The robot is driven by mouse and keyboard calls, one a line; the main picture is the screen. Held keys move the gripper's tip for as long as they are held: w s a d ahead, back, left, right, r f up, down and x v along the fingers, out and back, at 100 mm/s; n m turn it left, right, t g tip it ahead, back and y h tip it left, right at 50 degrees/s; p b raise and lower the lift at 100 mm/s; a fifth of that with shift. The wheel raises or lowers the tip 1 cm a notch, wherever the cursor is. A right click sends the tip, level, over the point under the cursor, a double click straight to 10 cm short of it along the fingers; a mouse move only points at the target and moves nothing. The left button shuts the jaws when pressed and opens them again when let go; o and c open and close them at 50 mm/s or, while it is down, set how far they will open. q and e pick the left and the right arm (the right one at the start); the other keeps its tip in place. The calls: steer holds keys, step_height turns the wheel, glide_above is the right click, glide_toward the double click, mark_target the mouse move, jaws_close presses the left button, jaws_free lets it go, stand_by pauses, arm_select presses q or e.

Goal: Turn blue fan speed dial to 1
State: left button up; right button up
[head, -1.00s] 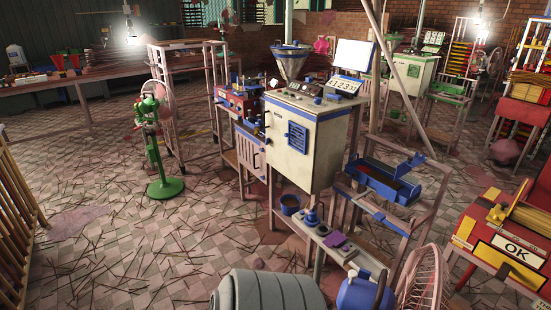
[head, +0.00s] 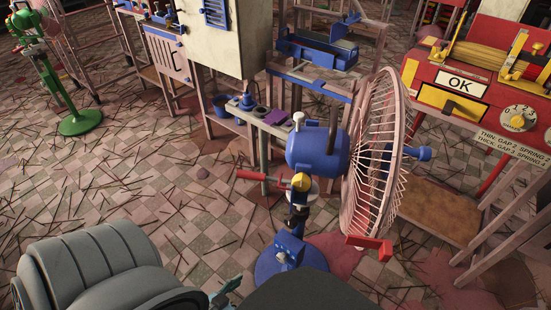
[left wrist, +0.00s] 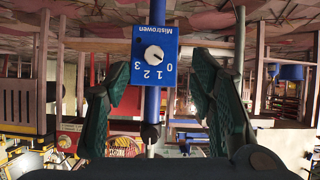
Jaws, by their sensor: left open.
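The blue fan (head: 318,152) stands in front of me in the head view, with a pinkish wire cage facing right and a blue base (head: 282,262). In the left wrist view, its blue control box (left wrist: 155,40) appears upside down on a blue post. The box carries a white round speed dial (left wrist: 153,55) marked 0, 1, 2 and 3; its exact setting is too small to tell. My left gripper (head: 225,292) is low, left of the fan base. In the left wrist view, its open fingers (left wrist: 160,95) stand either side of the post, apart from the dial.
A red-handled lever (head: 262,177) appears by the fan's neck. A green fan (head: 75,120) stands far left. The tiled floor (head: 150,200) left of the blue fan is open, with scattered sticks.

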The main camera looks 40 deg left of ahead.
arm_select(q)
steer(key=w+t+b, duration=0.2)
steer(key=b, duration=0.3)
glide_toward(280, 259)
steer(key=x, duration=0.4)
steer(key=shift+a+f, duration=0.15)
steer(key=shift+f, duration=0.2)
steer(key=b+x, duration=0.2)
steer(key=x, duration=0.2)
steer(key=shift+w, duration=0.4)
arm_select(e)
steer(key=w+a+r+n, duration=0.1)
steer(key=w+a+r, duration=0.1)
steer(key=w+r, duration=0.3)
step_height(280, 259, up, 4)
steer(key=shift+w+f, duration=0.15)
steer(key=shift+f, duration=0.05)
arm_select(q)
steer(key=shift+c, duration=0.6)
steer(key=c, duration=1)
steer(key=shift+c, duration=0.2)
